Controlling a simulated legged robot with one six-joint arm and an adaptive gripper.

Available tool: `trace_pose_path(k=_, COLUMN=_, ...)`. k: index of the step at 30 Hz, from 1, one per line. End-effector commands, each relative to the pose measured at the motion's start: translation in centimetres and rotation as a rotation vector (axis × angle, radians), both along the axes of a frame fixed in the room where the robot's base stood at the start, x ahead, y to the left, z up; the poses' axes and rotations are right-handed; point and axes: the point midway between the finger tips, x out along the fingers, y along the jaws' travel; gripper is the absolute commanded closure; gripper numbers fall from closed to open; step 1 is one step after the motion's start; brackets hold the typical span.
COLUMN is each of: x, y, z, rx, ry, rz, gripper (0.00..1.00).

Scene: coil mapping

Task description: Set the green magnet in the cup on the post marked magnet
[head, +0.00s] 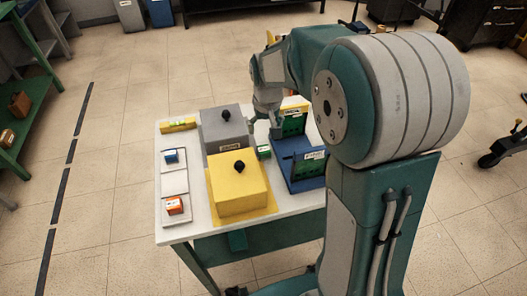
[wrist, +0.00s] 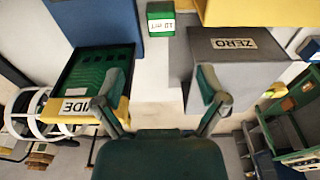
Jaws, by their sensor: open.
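The green magnet (head: 263,152) is a small green block standing on the white table, between the grey and yellow boxes and the blue stand. In the wrist view the magnet (wrist: 160,20) shows at the top centre with a white label facing me. My gripper (wrist: 160,82) is open with nothing between its fingers, and the magnet lies beyond the fingertips. In the head view my gripper (head: 275,128) hangs over the back of the table, near the grey box. I cannot make out a post marked magnet or its cup.
A grey box (wrist: 235,68) labelled ZERO and a yellow box (head: 240,190) have black knobs. Blue (head: 171,156) and orange (head: 174,205) blocks sit on white pads at left; a yellow bar (head: 177,125) lies behind.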

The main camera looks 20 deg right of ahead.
Motion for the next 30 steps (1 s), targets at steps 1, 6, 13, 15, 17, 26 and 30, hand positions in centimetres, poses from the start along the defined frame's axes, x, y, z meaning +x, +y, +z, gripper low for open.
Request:
trace_pose_path(k=1, x=0.0, y=0.0, z=-1.1, rx=0.000, ry=0.006, rz=0.000, gripper=0.09)
trace_pose_path(k=6, x=0.3, y=0.0, z=-3.4, rx=0.000, ry=0.003, rz=0.000, gripper=0.09)
trace_pose_path(k=13, x=0.3, y=0.2, z=-5.6, rx=0.000, ry=0.004, rz=0.001, gripper=0.09)
trace_pose_path(k=15, x=0.3, y=0.3, z=-6.8, rx=0.000, ry=0.005, rz=0.001, gripper=0.09)
trace_pose_path(k=17, x=0.3, y=0.3, z=-7.7, rx=0.000, ry=0.005, rz=0.001, gripper=0.09)
trace_pose_path(k=26, x=0.5, y=0.3, z=-9.2, rx=0.000, ry=0.000, rz=0.000, gripper=0.09)
trace_pose_path(k=30, x=0.6, y=0.3, z=-9.2, rx=0.000, ry=0.000, rz=0.000, gripper=0.31)
